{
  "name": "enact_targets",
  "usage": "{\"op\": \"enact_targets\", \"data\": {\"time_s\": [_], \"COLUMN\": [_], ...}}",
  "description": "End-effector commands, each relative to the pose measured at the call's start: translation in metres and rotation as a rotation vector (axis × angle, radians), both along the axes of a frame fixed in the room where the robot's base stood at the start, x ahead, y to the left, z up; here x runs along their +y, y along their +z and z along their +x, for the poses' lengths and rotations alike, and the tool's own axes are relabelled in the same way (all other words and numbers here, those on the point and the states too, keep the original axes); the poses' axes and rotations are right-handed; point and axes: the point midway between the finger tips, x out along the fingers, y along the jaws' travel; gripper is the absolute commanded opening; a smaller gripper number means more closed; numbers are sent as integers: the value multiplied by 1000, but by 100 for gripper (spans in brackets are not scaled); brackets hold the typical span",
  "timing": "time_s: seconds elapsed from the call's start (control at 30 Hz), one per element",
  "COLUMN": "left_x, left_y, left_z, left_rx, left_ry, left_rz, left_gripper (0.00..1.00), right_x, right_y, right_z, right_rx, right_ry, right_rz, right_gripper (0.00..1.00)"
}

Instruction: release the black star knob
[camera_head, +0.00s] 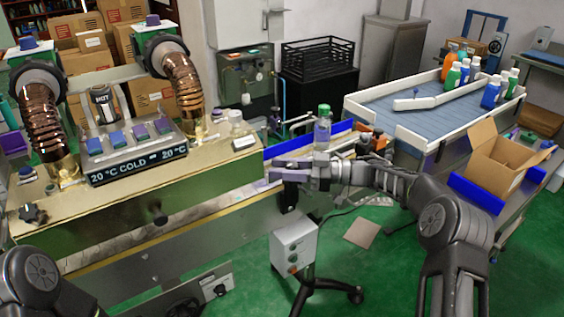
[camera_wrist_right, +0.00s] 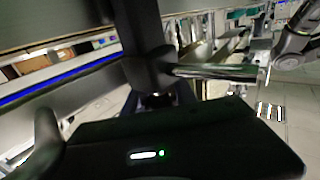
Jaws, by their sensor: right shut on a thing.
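My right gripper (camera_head: 284,173) is at the right end of the brass-coloured machine, at the edge of the conveyor. Its jaws are shut on a black knob, which is mostly hidden by the fingers in the head view. In the right wrist view a dark lobed shape, apparently the black star knob (camera_wrist_right: 150,72), sits just beyond the gripper's dark body, beside a shiny metal rod (camera_wrist_right: 215,72). Another black star-shaped knob (camera_head: 33,213) lies at the left end of the machine top, away from the gripper. My left arm shows at the lower left; its gripper is out of frame.
A clear bottle with a green cap (camera_head: 323,128) stands just behind the right gripper. A grey control box (camera_head: 294,247) on a black stand is below it. A blue-bedded table (camera_head: 420,110) with several bottles and an open carton (camera_head: 498,160) are to the right.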

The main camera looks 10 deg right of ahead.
Motion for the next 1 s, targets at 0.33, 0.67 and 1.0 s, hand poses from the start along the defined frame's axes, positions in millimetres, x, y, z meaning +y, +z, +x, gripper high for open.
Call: {"op": "enact_targets", "data": {"time_s": [0.33, 0.67, 1.0], "left_x": [0, 0, 0], "left_y": [2, 2, 2], "left_z": [0, 0, 0], "left_rx": [0, 0, 0], "left_ry": [0, 0, 0], "left_rz": [0, 0, 0], "left_gripper": [36, 36, 36], "right_x": [1, 2, 2], "right_y": [2, 2, 1], "right_z": [-2, -2, -3], "right_rx": [-3, -3, -3], "right_ry": [101, 107, 108], "right_rz": [1, 1, 0], "right_gripper": [0, 0, 55]}}
